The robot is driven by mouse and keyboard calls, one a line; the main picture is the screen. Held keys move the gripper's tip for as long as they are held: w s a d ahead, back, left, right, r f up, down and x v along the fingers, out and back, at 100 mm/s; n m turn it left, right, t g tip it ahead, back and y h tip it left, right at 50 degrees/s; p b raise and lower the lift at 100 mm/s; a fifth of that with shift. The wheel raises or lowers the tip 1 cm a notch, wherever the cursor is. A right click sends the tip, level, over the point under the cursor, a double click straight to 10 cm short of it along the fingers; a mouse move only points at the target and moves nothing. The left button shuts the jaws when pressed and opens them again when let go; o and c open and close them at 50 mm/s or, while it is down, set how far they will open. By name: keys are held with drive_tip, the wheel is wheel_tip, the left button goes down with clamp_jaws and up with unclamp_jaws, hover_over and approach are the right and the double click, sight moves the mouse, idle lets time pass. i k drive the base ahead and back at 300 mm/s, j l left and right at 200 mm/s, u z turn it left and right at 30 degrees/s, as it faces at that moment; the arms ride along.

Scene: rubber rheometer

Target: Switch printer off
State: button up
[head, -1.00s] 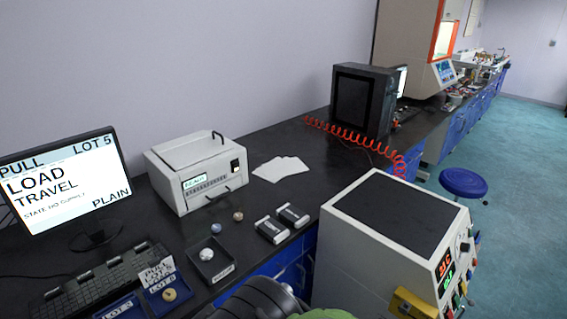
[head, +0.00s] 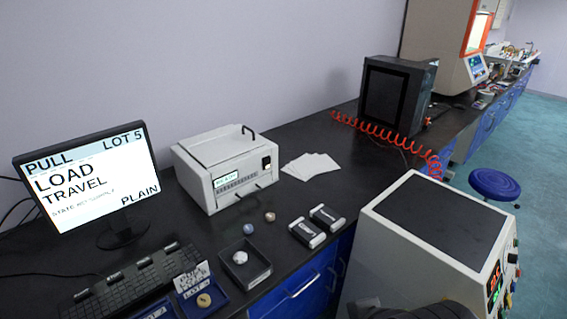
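The printer (head: 222,168) is a white box with a handle on top, on the black bench right of the monitor. Its front has a small lit green display reading READY (head: 226,180) and a dark rocker switch (head: 266,163) with a pale lit spot at the upper right. A dark rounded part of my arm shows at the bottom edge, right of centre. My gripper's fingers are not in view.
A monitor (head: 87,183) and keyboard (head: 127,279) stand at the left. Small trays (head: 245,272), two balls and two grey blocks (head: 307,233) lie before the printer. White cards (head: 311,166) lie right of it. A large white instrument (head: 425,230) stands front right.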

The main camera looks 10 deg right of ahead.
sight(267, 163)
drive_tip(key=i+l+u, duration=0.6)
drive_tip(key=i+l, duration=0.15)
